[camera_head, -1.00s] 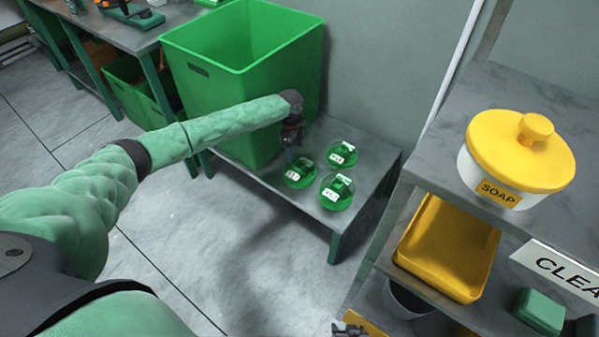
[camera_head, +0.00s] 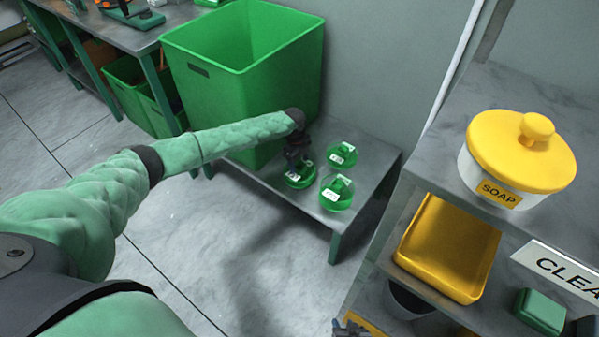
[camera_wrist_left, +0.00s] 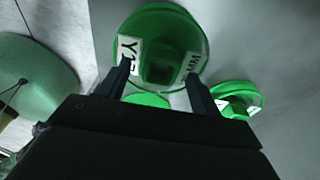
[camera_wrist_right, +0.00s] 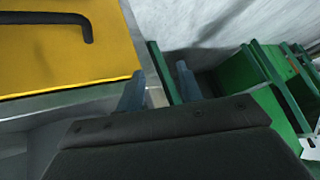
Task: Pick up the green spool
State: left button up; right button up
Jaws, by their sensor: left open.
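Three green spools with white labels stand on a low grey table: one at the left (camera_head: 300,178), one at the back (camera_head: 341,154) and one at the front right (camera_head: 336,192). My left gripper (camera_head: 297,162) is over the left spool and partly hides it. In the left wrist view the open fingers (camera_wrist_left: 160,85) point at a green spool (camera_wrist_left: 160,45), with parts of other green spools beside and below it. Nothing is clearly held. My right gripper (camera_head: 350,326) is at the bottom edge; its fingers (camera_wrist_right: 160,88) are apart and empty.
A tall green bin (camera_head: 245,75) stands behind my left arm on the low table (camera_head: 372,160). At the right a grey shelf (camera_head: 480,90) holds a soap jar (camera_head: 520,155) and a yellow tray (camera_head: 447,248). A yellow box (camera_wrist_right: 60,50) is near my right gripper.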

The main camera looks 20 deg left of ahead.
pick_arm(q)
jog(key=shift+f, duration=0.35)
jog(key=c, duration=1.3)
grip_shut()
jog(key=shift+r, duration=0.15)
